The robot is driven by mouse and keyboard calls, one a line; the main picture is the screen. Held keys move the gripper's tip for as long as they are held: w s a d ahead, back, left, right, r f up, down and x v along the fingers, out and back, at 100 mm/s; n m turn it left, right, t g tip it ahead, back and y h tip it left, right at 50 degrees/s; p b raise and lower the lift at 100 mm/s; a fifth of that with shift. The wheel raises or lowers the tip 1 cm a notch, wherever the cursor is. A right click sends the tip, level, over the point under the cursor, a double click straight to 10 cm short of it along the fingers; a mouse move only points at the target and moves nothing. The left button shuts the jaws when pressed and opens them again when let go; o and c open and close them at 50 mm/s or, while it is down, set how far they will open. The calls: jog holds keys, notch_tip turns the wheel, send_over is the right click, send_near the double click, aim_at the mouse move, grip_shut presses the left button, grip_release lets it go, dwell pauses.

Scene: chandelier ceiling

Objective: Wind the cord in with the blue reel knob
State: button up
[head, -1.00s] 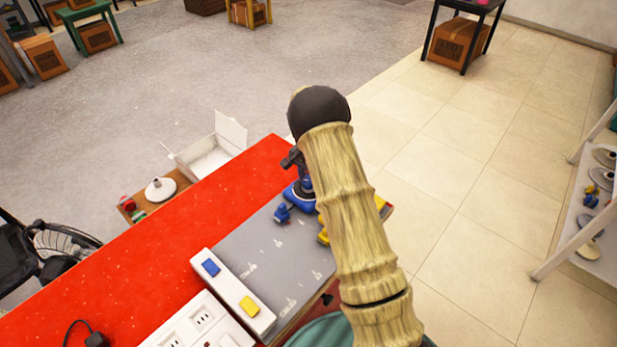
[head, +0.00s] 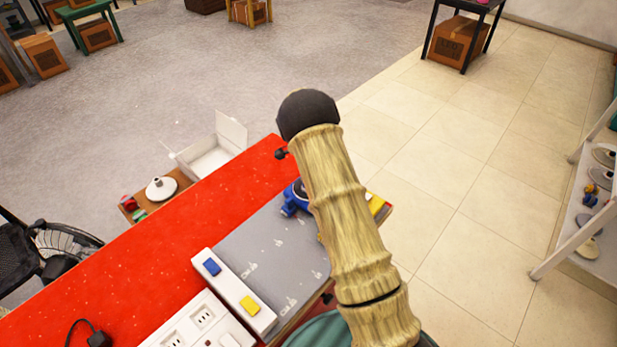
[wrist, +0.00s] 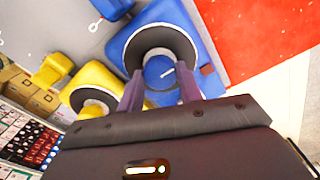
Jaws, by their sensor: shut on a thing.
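The blue reel (wrist: 200,30) sits at the top middle of the wrist view, with a dark round collar (wrist: 133,52). Its blue knob (wrist: 158,72), with a short white mark, shows inside the collar. My gripper (wrist: 161,92) is shut on this knob, one finger on either side. A small blue block (wrist: 110,8) with a white ring lies close to the reel at its upper left. In the head view the block (head: 289,208) shows left of my arm, which hides most of the reel. The cord itself is not clear.
A yellow reel (wrist: 90,80) stands beside the blue one, with a yellow block (wrist: 52,68) near it. The grey board (head: 275,250) lies on a red table (head: 130,245). A white strip with blue and yellow buttons (head: 233,290) lies along the board's left edge.

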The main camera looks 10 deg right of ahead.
jog(key=shift+w+d+r, duration=0.15)
jog(key=shift+r, duration=0.05)
jog(key=o, duration=0.9)
jog(key=shift+o, duration=0.4)
jog(key=shift+f, duration=0.1)
notch_tip(320, 180, up, 17)
jog(key=b, duration=0.2)
jog(key=shift+r, duration=0.2)
jog(key=s+f+n+t, duration=0.2)
jog(key=s+n, duration=1.3)
jog(key=s, duration=1.5)
jog(key=shift+a+f+t, duration=0.2)
jog(key=shift+t, duration=0.1)
